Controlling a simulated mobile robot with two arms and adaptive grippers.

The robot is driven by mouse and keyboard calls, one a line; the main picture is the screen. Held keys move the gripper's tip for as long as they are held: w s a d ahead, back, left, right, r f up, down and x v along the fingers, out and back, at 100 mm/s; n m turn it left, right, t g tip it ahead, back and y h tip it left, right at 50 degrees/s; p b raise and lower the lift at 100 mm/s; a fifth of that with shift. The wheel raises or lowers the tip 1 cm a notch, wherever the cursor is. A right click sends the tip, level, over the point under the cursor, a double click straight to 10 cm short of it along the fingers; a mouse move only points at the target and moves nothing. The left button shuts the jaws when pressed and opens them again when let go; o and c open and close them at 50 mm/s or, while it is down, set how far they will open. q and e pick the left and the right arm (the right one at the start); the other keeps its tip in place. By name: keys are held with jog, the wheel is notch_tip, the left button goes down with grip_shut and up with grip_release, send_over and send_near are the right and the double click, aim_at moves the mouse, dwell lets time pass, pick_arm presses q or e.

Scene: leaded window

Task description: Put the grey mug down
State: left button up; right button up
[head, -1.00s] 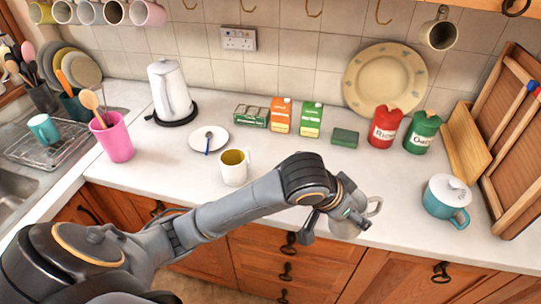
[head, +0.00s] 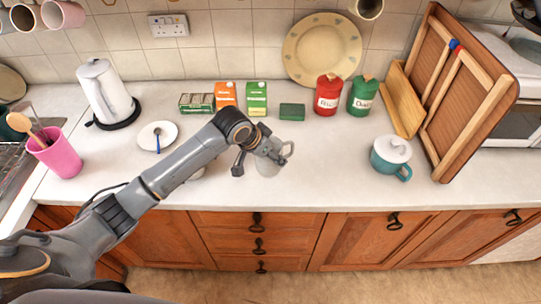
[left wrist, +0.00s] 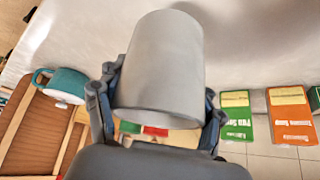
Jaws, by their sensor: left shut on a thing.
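The grey mug (head: 268,168) is in my left gripper (head: 262,151), over the front half of the white worktop (head: 330,170) in the head view. Its handle points up and to the right. In the left wrist view the mug (left wrist: 160,65) fills the middle, between the two fingers of my left gripper (left wrist: 158,105), which is shut on it. I cannot tell whether the mug's base touches the worktop. My right gripper is not in view.
A green sponge (head: 292,112), cartons (head: 257,97) and red and green tins (head: 327,95) stand behind. A pale mug is mostly hidden behind my arm. The worktop between grey mug and pot is clear.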

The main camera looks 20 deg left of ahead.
pick_arm(q)
jog(key=shift+w+a+f, duration=0.15)
jog(key=shift+w+f, duration=0.35)
jog(key=shift+f, duration=0.05)
notch_tip(320, 180, down, 3)
jog(key=shift+w+a+r+p, duration=0.1)
jog(key=shift+w+p, duration=0.05)
jog(key=shift+p, duration=0.8)
jog(key=shift+f, duration=0.45)
jog(key=shift+f, duration=0.1)
jog(key=o, duration=1.8)
jog(key=shift+c, duration=0.2)
